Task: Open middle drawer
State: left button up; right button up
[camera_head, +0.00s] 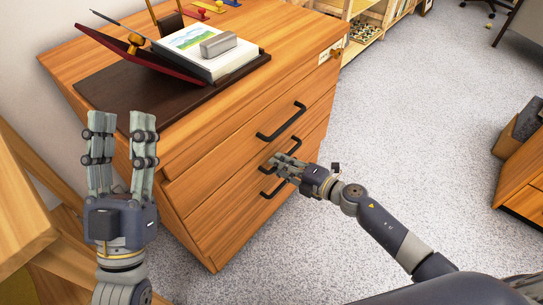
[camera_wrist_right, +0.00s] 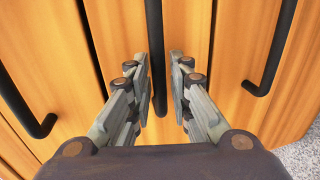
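The wooden drawer cabinet (camera_head: 190,165) has three stacked drawers with black bar handles on its front. The middle drawer's handle (camera_wrist_right: 157,45) stands between the two fingers of my right gripper (camera_wrist_right: 160,85) in the right wrist view, with small gaps on both sides. In the head view my right gripper (camera_head: 278,165) is at the middle drawer front and partly hides that handle. The drawers look closed.
The upper handle (camera_head: 282,122) and lower handle (camera_head: 280,184) lie close above and below my right gripper. A dark mat (camera_head: 125,100), a book (camera_head: 195,48) and a grey block (camera_head: 218,45) lie on the cabinet top. The speckled floor (camera_head: 420,130) to the right is clear.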

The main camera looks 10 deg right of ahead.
jog(key=shift+w+a+f, duration=0.1)
jog(key=shift+w+a, duration=0.25)
jog(key=shift+w, duration=0.05)
pick_arm(q)
jog(key=shift+w+a+r+h, duration=0.1)
jog(key=shift+a+r+h, duration=0.05)
jog(key=shift+r+h, duration=0.2)
pick_arm(e)
grip_shut()
